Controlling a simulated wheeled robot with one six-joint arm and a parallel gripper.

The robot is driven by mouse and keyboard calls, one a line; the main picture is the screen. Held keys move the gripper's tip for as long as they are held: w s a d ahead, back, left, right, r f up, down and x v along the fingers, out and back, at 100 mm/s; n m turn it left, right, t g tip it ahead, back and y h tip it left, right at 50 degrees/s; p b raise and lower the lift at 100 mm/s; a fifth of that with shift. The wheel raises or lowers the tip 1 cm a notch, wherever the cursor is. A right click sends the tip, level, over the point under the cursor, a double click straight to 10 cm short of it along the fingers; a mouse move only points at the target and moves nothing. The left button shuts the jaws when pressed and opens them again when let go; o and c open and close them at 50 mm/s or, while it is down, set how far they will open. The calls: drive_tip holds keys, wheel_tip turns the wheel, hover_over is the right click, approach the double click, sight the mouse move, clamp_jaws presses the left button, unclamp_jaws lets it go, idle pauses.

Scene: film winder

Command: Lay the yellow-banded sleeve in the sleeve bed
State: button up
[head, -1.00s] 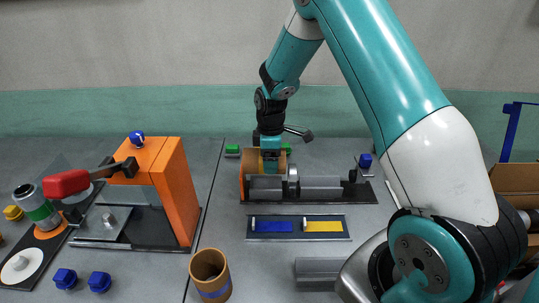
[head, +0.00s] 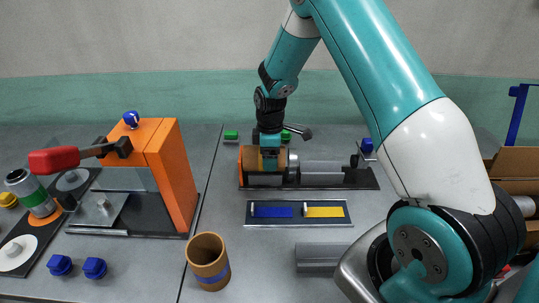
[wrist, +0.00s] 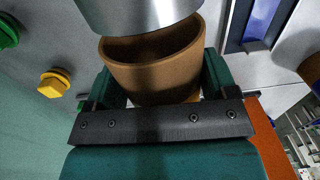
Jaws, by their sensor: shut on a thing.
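My gripper (head: 270,160) is shut on a brown tubular sleeve (head: 246,157). In the wrist view the sleeve (wrist: 150,70) sits between the teal fingers (wrist: 160,90), its open rim towards the camera. A yellow patch shows low on it, and the fingers hide most of its band. I cannot clearly pick out the sleeve bed; the sleeve and gripper cover that part.
A blue-banded brown sleeve (head: 208,270) stands upright at front centre. A framed plate with blue and yellow strips (head: 298,222) lies before the winder. An orange press (head: 172,170) with a red handle (head: 54,160) stands left. A grey block (head: 320,257) lies near my arm.

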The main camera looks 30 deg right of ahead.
drive_tip(key=shift+f, duration=0.2)
drive_tip(key=shift+f+b, duration=0.45)
drive_tip(key=shift+f, duration=0.05)
drive_tip(key=o, duration=0.8)
drive_tip(key=shift+r, duration=0.1)
drive_tip(key=r, duration=0.5)
drive_tip(key=r+b, duration=0.1)
drive_tip(key=r, duration=1.1)
drive_tip(key=shift+w+d+r+b, duration=0.2)
drive_tip(key=shift+w+d+b, duration=0.05)
drive_tip(key=shift+w+b, duration=0.1)
